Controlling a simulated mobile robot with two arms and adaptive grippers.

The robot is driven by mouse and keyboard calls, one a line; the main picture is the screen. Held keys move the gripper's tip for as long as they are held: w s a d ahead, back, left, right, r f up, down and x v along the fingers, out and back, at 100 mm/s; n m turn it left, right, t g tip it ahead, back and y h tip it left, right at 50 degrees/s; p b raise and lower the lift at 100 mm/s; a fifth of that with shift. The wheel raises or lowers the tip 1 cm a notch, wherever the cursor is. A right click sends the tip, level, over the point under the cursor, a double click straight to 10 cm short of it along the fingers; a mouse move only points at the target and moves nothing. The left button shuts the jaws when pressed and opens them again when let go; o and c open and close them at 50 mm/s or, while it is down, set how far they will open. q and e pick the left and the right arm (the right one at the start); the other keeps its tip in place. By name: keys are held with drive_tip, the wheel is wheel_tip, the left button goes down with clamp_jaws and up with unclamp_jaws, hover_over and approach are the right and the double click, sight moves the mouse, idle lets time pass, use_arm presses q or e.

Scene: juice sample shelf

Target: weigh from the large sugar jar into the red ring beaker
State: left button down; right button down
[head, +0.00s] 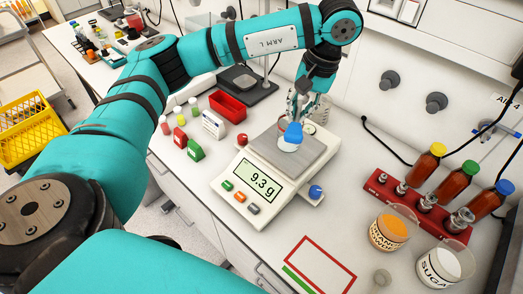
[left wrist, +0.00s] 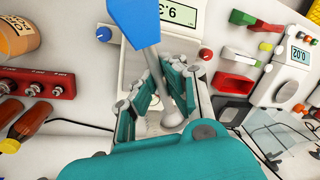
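The balance (head: 250,180) reads 9.3 g. My left gripper (head: 300,108) is over its metal pan (head: 318,158). In the left wrist view the left gripper (left wrist: 158,98) is shut around the grey shaft of a tool with a blue end (left wrist: 133,22). The blue end (head: 293,132) shows above a white part over the pan. A small round vessel with a bit of red (head: 310,128) shows behind it; the gripper largely hides it, so I cannot tell its ring. The sugar jar (head: 440,264), with white contents, stands at the right front. My right gripper is not in view.
A jar with orange contents (head: 388,232) stands beside the sugar jar. Behind them is a red rack (head: 425,210) with bottles. Left of the balance are a red tray (head: 228,105) and small containers. A red outline (head: 318,265) marks clear bench in front.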

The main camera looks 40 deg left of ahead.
use_arm(q)
wheel_tip(320, 180, down, 2)
drive_tip(key=b, duration=0.2)
drive_tip(key=h+b, duration=0.1)
drive_tip(key=b, duration=0.1)
drive_tip(key=shift+a+f+t+h, duration=0.1)
drive_tip(key=shift+f+t+h, duration=0.05)
drive_tip(key=shift+t+h, duration=0.15)
drive_tip(key=shift+f+h+b, duration=0.15)
drive_tip(key=shift+h+b, duration=0.35)
drive_tip(key=shift+b, duration=0.25)
drive_tip(key=h+b, duration=0.1)
drive_tip(key=b, duration=0.1)
drive_tip(key=t+h+b, duration=0.1)
drive_tip(key=b, duration=0.1)
drive_tip(key=shift+a+r+h, duration=0.15)
drive_tip(key=shift+r+h, duration=0.15)
drive_tip(key=shift+r, duration=0.05)
drive_tip(key=shift+s+r+t+b, duration=0.15)
drive_tip(key=shift+t+b, duration=0.15)
drive_tip(key=shift+b, duration=0.15)
drive_tip(key=shift+r, duration=0.1)
